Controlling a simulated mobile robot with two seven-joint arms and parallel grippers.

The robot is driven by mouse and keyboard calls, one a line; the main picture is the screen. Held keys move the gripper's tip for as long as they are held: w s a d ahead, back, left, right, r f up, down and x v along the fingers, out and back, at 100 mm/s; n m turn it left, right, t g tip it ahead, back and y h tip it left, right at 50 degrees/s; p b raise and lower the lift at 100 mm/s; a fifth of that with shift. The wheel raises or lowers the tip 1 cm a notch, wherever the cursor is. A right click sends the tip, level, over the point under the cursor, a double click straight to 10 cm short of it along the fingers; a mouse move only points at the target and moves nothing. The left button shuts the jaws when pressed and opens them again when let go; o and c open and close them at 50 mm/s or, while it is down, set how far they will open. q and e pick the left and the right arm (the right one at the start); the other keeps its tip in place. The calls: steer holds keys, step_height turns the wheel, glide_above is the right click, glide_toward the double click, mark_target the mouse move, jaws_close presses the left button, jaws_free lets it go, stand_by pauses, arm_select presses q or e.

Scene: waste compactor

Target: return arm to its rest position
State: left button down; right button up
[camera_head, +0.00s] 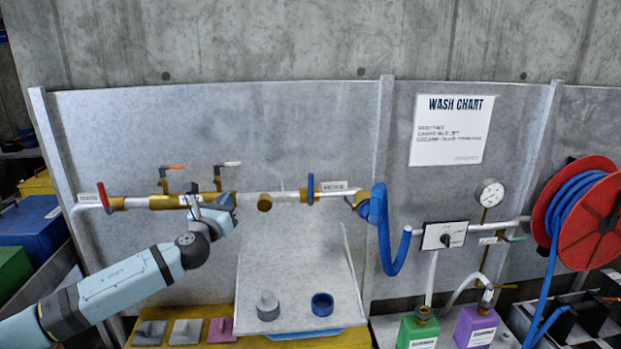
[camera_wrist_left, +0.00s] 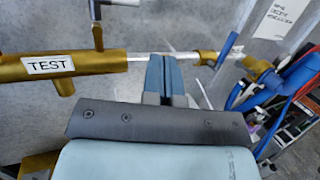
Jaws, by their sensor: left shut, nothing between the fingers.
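My left arm (camera_head: 120,288) comes in from the lower left of the head view and reaches up to the wall piping. My left gripper (camera_head: 228,205) is shut and empty, in front of the brass pipe section (camera_head: 168,202). In the left wrist view the closed fingers (camera_wrist_left: 166,75) stand together in front of the pipe, beside a brass fitting labelled TEST (camera_wrist_left: 50,66). I cannot tell whether the fingers touch the pipe. My right gripper is not in view.
Valve handles in red (camera_head: 104,197), orange (camera_head: 176,167), white (camera_head: 228,164) and blue (camera_head: 311,188) stick out from the pipe. A blue hose (camera_head: 383,235) hangs to its right. A yellow bench (camera_head: 245,341) holds several small blocks below. A red hose reel (camera_head: 590,225) is far right.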

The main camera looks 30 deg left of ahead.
arm_select(q)
steer(key=s+d+f+n+g+h, duration=0.1)
steer(key=s+d+f+n+g, duration=0.1)
steer(key=s+d+f+n, duration=0.45)
steer(key=s+d+f+n+g+h, duration=0.1)
steer(key=d+f+n+h, duration=0.15)
steer(key=f, duration=0.75)
steer(key=s+d+f+n+g+h, duration=0.1)
steer(key=s+d+f+n+g, duration=0.15)
steer(key=d+f, duration=0.5)
steer(key=s+d+f+n+g+h, duration=0.1)
steer(key=s+d+f+n, duration=0.3)
steer(key=s+d+n, duration=0.1)
steer(key=s+d+f+n+g+h+p, duration=0.1)
steer(key=s+d+f+n, duration=0.3)
steer(key=s+n, duration=0.3)
steer(key=s+d+f+n+g+h, duration=0.1)
steer(key=s+d+f+n, duration=0.3)
steer(key=s, duration=0.5)
steer(key=d+n, duration=0.2)
steer(key=n, duration=0.1)
steer(key=shift+s+d+f, duration=0.15)
steer(key=shift+s+f, duration=0.2)
steer(key=shift+f, duration=0.05)
